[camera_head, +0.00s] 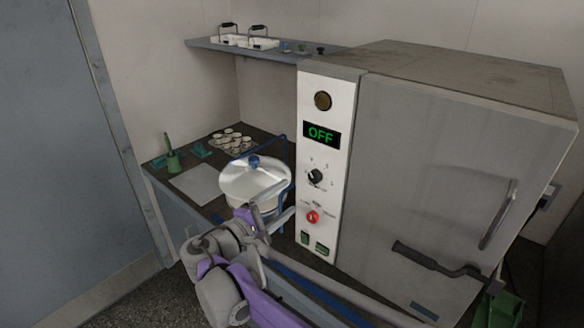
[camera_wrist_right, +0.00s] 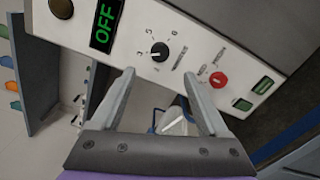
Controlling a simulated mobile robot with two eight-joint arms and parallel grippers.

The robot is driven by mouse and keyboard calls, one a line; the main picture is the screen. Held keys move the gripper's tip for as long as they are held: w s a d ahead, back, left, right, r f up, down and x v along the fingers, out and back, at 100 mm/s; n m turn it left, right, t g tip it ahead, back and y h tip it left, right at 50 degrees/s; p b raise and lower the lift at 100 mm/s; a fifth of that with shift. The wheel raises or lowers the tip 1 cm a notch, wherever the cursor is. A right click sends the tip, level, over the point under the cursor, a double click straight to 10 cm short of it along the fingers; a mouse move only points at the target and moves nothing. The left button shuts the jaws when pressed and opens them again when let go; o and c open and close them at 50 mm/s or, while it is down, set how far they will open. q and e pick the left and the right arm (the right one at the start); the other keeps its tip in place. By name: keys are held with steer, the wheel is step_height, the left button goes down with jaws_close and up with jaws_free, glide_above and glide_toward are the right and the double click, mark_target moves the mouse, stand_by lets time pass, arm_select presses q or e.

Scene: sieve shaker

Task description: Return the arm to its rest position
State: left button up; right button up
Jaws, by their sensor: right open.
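My right gripper (camera_head: 286,198) is open and empty, in front of the sieve shaker's white control panel (camera_head: 327,160). In the right wrist view its two fingers (camera_wrist_right: 158,78) stand apart with nothing between them, pointing toward the panel. The panel has a green "OFF" display (camera_head: 321,133), a black dial (camera_head: 315,177) and a red knob (camera_head: 312,217). They also show in the right wrist view. Any gap between fingertips and panel is hard to judge. My left gripper is not seen.
A round white-lidded vessel (camera_head: 243,183) in a blue frame stands just behind my right gripper. The large grey cabinet (camera_head: 450,170) with a dark handle fills the right. A shelf (camera_head: 270,52) hangs above.

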steer(key=s+d+f+m+g+y, duration=0.25)
steer(key=s+d+f+g, duration=0.2)
steer(key=d, duration=0.65)
steer(key=s+d+f+m+g+y, duration=0.1)
steer(key=s+d+f+m+g, duration=0.2)
steer(key=s+d+f, duration=0.55)
steer(key=s+d+f+m+g+y, duration=0.1)
steer(key=s+d+f+m+y, duration=0.1)
steer(key=s, duration=0.6)
steer(key=s+d+f+m+y, duration=0.2)
steer(key=s+f+m+y, duration=0.3)
steer(key=s+f+m, duration=0.1)
steer(key=shift+s+d+f+m+g, duration=0.35)
steer(key=shift+s+m, duration=0.3)
steer(key=shift+s, duration=0.4)
